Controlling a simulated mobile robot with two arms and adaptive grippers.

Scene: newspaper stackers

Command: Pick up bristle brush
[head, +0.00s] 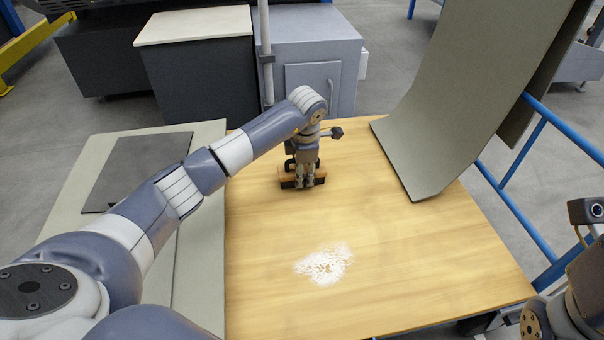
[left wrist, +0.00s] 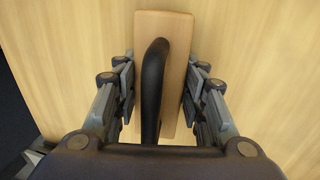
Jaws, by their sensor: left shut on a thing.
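The bristle brush (head: 287,180) is a wooden block with a black handle, on the far part of the wooden table (head: 400,270). In the left wrist view the brush (left wrist: 178,50) lies lengthwise under the palm, its black curved handle (left wrist: 153,85) along the top. My left gripper (head: 305,181) points down over the brush and is shut on it, with fingers (left wrist: 160,105) along both sides of the block. The bristles are hidden, and I cannot tell whether the brush touches the table. Part of my right arm shows at the lower right edge; its fingers do not show.
A patch of white residue (head: 325,263) lies on the table's front middle. A curved grey-green sheet (head: 470,90) rises at the back right, beside a blue rail (head: 515,210). A dark flat sheet (head: 135,170) lies on the left. Grey cabinets (head: 310,60) stand behind. The table's middle is otherwise clear.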

